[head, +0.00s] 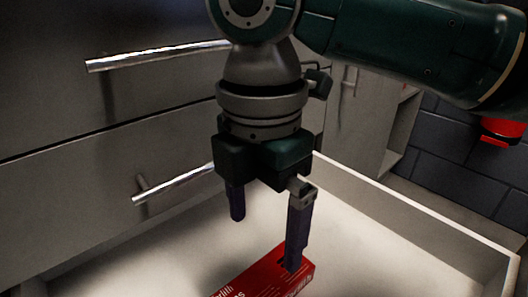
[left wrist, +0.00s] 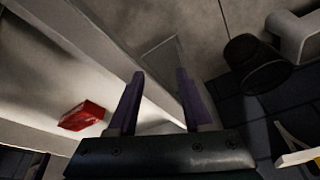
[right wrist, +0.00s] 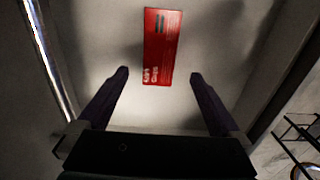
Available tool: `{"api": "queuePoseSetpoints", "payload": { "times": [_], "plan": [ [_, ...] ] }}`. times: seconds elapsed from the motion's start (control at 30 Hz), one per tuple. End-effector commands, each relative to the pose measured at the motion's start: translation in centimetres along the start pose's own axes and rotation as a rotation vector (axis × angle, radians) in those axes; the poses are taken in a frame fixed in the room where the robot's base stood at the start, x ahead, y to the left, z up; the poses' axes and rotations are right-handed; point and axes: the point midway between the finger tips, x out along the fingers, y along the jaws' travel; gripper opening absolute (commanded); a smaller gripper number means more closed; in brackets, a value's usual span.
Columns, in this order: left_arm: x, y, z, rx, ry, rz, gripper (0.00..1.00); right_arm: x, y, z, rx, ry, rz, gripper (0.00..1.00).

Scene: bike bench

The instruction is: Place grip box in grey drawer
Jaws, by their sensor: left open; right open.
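The red grip box (head: 262,277) lies flat on the floor of the open drawer (head: 415,212), pale grey inside. It also shows in the left wrist view (left wrist: 82,116) and the right wrist view (right wrist: 162,45). My right gripper (head: 265,243) points down into the drawer, open and empty. In the head view one finger overlaps the box; in the right wrist view the box lies beyond the fingertips (right wrist: 159,75), apart from both. My left gripper (left wrist: 159,78) is open and empty near the drawer's wall, away from the box; it is out of the head view.
Grey drawer fronts with metal handles (head: 160,54) (head: 188,184) stand behind the open drawer at left. A dark brick wall (head: 440,150) is at right. A dark round object (left wrist: 255,65) shows in the left wrist view. The drawer floor around the box is clear.

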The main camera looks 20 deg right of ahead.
Motion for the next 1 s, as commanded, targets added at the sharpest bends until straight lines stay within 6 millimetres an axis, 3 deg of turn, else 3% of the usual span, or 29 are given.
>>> {"api": "queuePoseSetpoints", "payload": {
  "times": [0.13,0.23,0.33,0.43,0.57,0.7,0.83,1.0],
  "plan": [
    [0.1,0.0,0.0,0.000,0.000,0.000,0.50,1.1,-0.8,-1.7,0.042,0.043,0.016,1.00],
    [0.1,0.0,0.0,0.001,0.001,0.000,0.50,2.5,-2.1,-4.4,0.154,0.125,0.052,1.00],
    [0.1,0.0,0.0,0.001,0.001,-0.001,0.50,3.5,-3.8,-6.9,0.367,0.231,0.100,1.00],
    [0.0,0.0,0.0,0.001,0.001,-0.001,0.50,4.1,-5.8,-7.6,0.648,0.314,0.139,1.00],
    [0.0,0.0,0.0,0.001,0.000,-0.001,0.50,4.8,-9.1,-5.7,1.056,0.352,0.178,1.00],
    [0.0,0.0,0.0,0.001,0.000,0.000,0.50,5.1,-13.6,-1.9,1.435,0.301,0.226,1.00],
    [0.1,0.0,0.0,0.001,0.000,0.000,0.50,5.0,-16.9,0.8,1.648,0.234,0.271,1.00],
    [0.1,0.0,0.0,0.001,0.000,0.000,0.50,4.8,-18.4,2.2,1.737,0.195,0.297,1.00]
  ]
}}
